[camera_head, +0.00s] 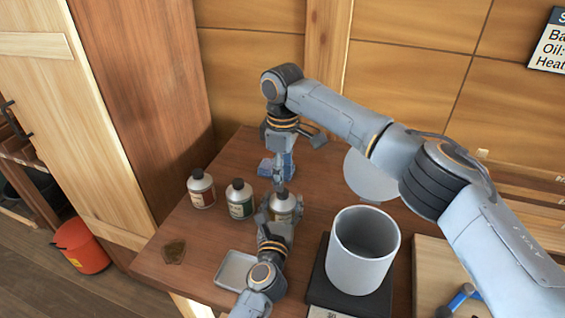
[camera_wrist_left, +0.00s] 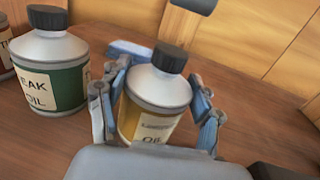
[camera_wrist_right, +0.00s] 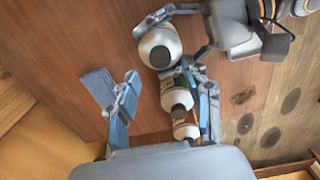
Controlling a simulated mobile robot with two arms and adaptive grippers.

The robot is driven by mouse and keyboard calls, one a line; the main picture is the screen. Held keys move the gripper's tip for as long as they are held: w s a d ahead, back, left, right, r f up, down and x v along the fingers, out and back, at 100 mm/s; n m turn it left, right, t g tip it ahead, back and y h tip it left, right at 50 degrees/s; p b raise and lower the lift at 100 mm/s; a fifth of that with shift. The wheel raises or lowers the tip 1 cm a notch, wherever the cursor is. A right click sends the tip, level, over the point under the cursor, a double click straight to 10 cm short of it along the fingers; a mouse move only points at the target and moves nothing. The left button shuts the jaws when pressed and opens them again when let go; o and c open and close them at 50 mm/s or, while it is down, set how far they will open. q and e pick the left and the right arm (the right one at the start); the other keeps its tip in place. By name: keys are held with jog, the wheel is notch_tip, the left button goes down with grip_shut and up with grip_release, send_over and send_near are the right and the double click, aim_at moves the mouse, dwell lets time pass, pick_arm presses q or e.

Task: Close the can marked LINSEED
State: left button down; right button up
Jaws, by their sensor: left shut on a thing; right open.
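The LINSEED can (camera_wrist_left: 152,108), silver with a yellow label, stands upright on the bench with a black cap (camera_wrist_left: 171,58) on its top. How tight the cap is cannot be told. My left gripper (camera_wrist_left: 155,96) is shut around its body; in the head view the can (camera_head: 284,207) is partly hidden by this gripper (camera_head: 282,216). My right gripper (camera_head: 279,181) is above and just behind the can, open and empty. In the right wrist view the can (camera_wrist_right: 158,42) lies beyond the open fingers (camera_wrist_right: 165,100), its capped top facing the camera.
A green-labelled can (camera_head: 240,201) and a red-labelled can (camera_head: 201,190) stand left of it. A blue block (camera_head: 287,164) lies behind. A shallow tray (camera_head: 235,270) and a large grey pot (camera_head: 362,262) on a dark scale are at the front. A brown patch (camera_head: 173,252) lies front left.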

jog(key=shift+f, duration=2.35)
grip_shut()
jog(key=shift+o, duration=0.6)
grip_release()
jog(key=shift+r, duration=0.1)
